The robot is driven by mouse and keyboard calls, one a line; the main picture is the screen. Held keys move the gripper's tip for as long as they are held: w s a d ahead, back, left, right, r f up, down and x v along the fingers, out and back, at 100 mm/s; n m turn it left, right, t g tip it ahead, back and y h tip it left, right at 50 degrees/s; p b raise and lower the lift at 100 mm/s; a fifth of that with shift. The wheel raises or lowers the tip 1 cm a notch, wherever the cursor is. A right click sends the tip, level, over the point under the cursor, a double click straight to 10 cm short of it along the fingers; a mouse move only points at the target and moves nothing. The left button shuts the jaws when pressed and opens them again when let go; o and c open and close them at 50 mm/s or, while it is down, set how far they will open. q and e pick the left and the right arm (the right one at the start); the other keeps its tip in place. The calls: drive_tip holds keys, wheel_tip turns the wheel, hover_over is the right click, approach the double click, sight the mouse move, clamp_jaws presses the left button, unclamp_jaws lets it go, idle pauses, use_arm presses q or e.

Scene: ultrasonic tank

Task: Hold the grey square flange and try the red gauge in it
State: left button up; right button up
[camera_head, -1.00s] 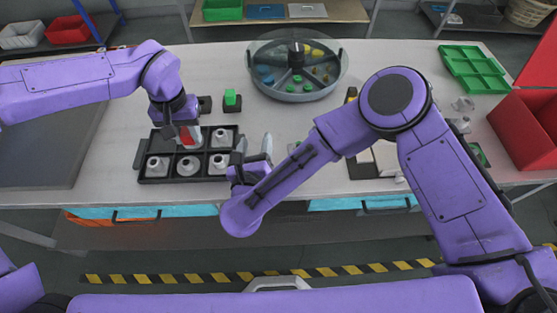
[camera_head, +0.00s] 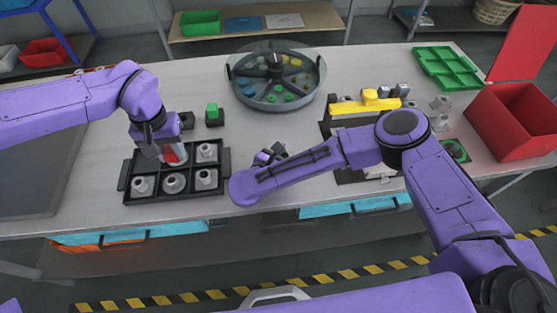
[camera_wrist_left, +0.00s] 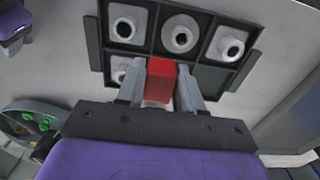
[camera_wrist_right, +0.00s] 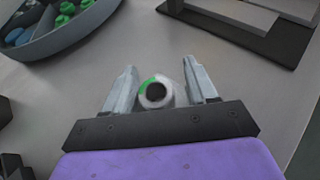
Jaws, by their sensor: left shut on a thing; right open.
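My left gripper (camera_head: 172,158) is shut on the red gauge (camera_wrist_left: 161,80), a red block, and holds it over the black compartment tray (camera_head: 124,185). Its lower end is hidden. Grey flanges sit in the tray; a square-based one (camera_wrist_left: 228,45) and a round one (camera_wrist_left: 180,35) show in the left wrist view. My right gripper (camera_wrist_right: 160,85) is open. Between its fingers, apart from both, shows a grey round collar (camera_wrist_right: 165,101) with a dark hole and a green patch; I cannot tell whether its base is square. In the head view my right arm largely hides that gripper (camera_head: 268,155).
A divided round carousel (camera_head: 243,98) stands behind the grippers. A black fixture with a yellow bar (camera_head: 368,104), a green tray (camera_head: 447,70) and a red bin (camera_head: 512,125) are at right.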

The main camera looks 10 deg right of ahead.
drive_tip(key=shift+w+d+f, duration=0.1)
drive_tip(key=shift+w+d, duration=0.05)
drive_tip(key=shift+w, duration=0.05)
drive_tip(key=c, duration=1)
drive_tip(key=o, duration=1.2)
drive_tip(key=shift+s, duration=0.1)
